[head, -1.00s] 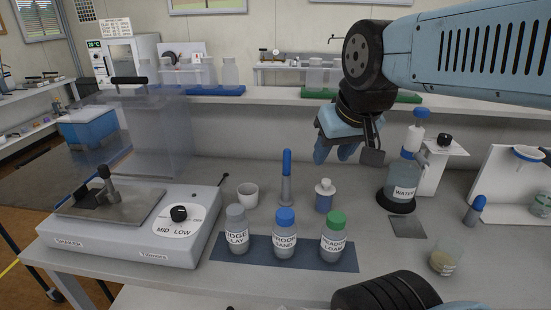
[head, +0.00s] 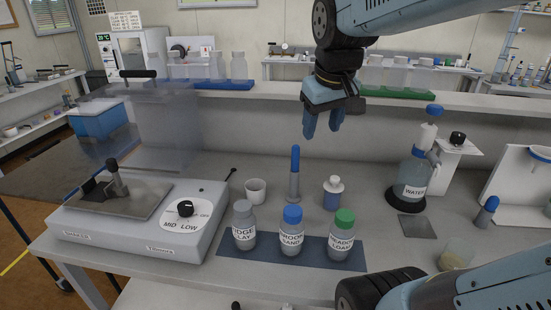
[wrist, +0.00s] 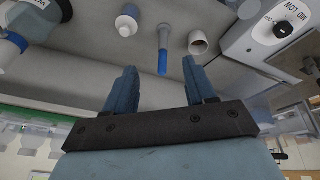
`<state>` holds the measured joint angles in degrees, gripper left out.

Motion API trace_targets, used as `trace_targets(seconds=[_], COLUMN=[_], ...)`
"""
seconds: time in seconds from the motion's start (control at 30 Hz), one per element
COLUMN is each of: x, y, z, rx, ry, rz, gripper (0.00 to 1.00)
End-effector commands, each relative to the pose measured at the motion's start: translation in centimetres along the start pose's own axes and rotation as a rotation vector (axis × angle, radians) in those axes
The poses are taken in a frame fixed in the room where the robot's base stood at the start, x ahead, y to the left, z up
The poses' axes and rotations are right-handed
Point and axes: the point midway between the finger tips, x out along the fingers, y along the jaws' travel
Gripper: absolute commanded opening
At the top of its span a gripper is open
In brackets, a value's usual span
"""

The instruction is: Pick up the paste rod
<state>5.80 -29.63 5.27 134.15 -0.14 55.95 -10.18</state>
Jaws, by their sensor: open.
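The rod with a blue handle (head: 295,160), which I take to be the paste rod, stands upright in a grey holder on the bench. It also shows in the wrist view (wrist: 163,58), between the lines of my two fingers. My gripper (head: 323,132) is open and empty, above the rod and slightly to its right in the head view. In the wrist view my gripper (wrist: 156,68) has its blue fingers spread on either side of the rod's handle end, and I see no contact.
A white cup (head: 255,191) stands left of the rod and a small white-topped bottle (head: 333,192) right of it. Three soil bottles, the blue-capped one (head: 291,232) in the middle, stand in front on a dark mat. The shaker (head: 140,225) is at left, the water bottle (head: 413,172) at right.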

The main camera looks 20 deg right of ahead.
Motion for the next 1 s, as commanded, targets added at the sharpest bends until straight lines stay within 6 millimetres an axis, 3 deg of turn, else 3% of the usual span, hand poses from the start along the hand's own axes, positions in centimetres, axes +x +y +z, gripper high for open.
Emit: trace_targets(seconds=[0.6,0.8,1.0], x=[6.5,8.6,9.6], y=[2.1,2.7,2.9], z=[-11.3,-13.5,-14.2], rx=[-0.289,-0.352,-0.378], ry=[-0.246,-0.286,-0.301], rz=[-0.099,-0.147,-0.168], gripper=[0.55,0.55,0.55])
